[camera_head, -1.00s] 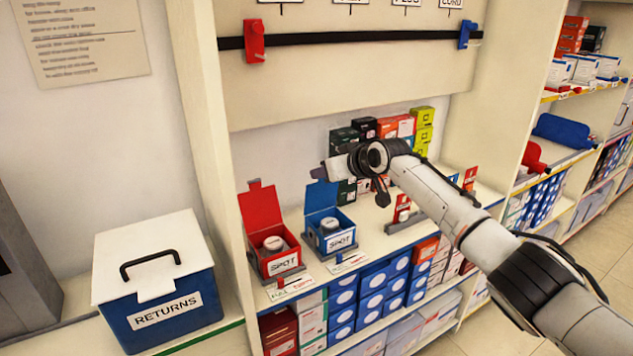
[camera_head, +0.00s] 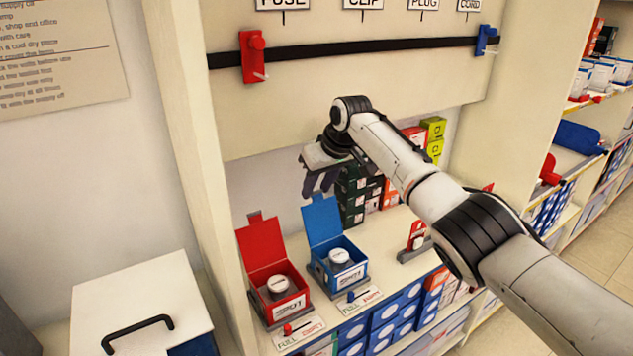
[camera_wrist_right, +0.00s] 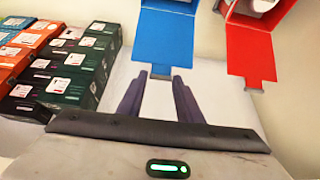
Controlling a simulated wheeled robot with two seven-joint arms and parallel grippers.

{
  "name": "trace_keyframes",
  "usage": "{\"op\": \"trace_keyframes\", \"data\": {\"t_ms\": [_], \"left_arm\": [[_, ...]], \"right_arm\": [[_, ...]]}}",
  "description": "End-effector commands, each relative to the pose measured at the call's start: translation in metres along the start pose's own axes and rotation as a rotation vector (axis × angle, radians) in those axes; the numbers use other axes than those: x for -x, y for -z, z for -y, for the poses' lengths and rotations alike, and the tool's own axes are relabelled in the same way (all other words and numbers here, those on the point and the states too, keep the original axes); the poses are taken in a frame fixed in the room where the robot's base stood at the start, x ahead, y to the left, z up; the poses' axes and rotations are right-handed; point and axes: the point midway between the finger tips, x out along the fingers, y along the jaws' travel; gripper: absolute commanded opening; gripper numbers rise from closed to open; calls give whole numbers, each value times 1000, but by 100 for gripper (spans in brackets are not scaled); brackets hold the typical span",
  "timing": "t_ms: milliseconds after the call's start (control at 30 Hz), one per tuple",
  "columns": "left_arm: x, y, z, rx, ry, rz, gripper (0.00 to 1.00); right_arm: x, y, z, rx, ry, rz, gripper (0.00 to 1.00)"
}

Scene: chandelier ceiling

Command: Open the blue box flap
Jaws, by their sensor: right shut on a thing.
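The blue box (camera_head: 351,275) stands open on the shelf, with a round white-lidded container inside. Its blue flap (camera_head: 322,222) stands raised at the back of the box, leaning slightly backward. In the right wrist view the blue flap (camera_wrist_right: 168,40) hangs into the top of the picture, its small tab between the fingertips. My right gripper (camera_head: 320,184) is at the flap's top edge, its fingers around the tab. The fingers also show in the right wrist view (camera_wrist_right: 160,80), shut on the tab. My left gripper is not in view.
An open red box (camera_head: 287,308) with a raised red flap (camera_head: 262,246) stands just left of the blue box. Several small cartons (camera_head: 352,195) are stacked behind and right of the gripper. A black rail (camera_head: 360,54) crosses the panel above. A white-lidded bin (camera_head: 140,310) is at lower left.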

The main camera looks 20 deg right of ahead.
Motion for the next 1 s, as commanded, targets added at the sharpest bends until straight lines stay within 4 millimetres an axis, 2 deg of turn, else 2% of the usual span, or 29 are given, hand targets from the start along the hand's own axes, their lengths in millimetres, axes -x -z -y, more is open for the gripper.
{"op": "trace_keyframes", "data": {"t_ms": [33,333,367,467,800,1000], "left_arm": [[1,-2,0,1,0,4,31],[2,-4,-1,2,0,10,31],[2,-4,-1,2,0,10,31],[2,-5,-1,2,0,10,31],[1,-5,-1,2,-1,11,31],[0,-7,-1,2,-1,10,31]], "right_arm": [[8,10,1,3,-2,-24,0],[8,9,0,3,-3,-22,0],[8,9,0,3,-3,-23,36],[7,8,0,3,-3,-20,52],[5,4,0,1,-2,-9,52],[22,4,-1,2,-2,-11,52]]}}
